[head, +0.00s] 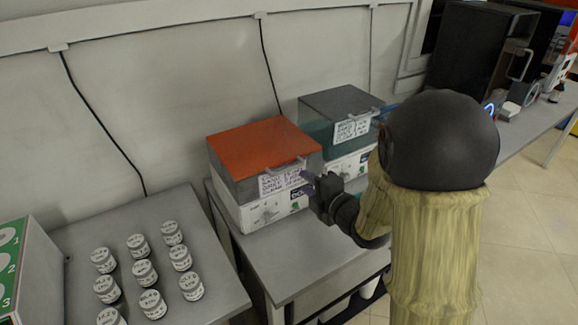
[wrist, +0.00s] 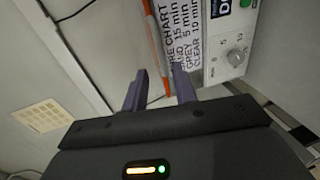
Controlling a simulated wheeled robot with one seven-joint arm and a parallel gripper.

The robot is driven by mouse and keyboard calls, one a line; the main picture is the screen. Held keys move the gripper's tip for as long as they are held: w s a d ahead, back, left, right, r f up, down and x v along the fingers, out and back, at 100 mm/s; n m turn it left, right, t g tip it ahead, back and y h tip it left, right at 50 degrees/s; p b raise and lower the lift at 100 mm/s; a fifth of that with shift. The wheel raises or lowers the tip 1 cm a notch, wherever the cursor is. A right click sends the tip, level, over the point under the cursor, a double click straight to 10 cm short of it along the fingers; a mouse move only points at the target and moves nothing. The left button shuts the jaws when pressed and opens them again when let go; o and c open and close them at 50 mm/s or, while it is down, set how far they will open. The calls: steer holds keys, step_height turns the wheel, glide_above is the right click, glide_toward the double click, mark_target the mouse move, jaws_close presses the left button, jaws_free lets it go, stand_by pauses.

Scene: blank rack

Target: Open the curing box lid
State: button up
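The curing box with an orange lid (head: 258,146) stands on the grey bench, its lid down. A pale bar handle (head: 287,167) runs along the lid's front edge, and a cure chart label and a dial are on its front. The chart (wrist: 184,35) and the dial (wrist: 236,57) also show in the wrist view. My gripper (head: 312,183) is at the box's front right corner, close to the handle end. In the wrist view my gripper (wrist: 156,88) has its two fingers apart, with an orange edge showing near the tips. I cannot tell whether they touch the box.
A second box with a grey lid (head: 338,103) stands just behind and right. Several white-lidded jars (head: 144,272) stand on the left bench, beside a green numbered panel (head: 10,262). Bare bench top (head: 290,260) lies in front of the orange-lidded box.

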mark_target(289, 170)
steer(key=p+x, duration=0.1)
steer(key=x, duration=0.8)
steer(key=shift+w+a, duration=0.2)
steer(key=shift+w, duration=0.1)
jaws_close()
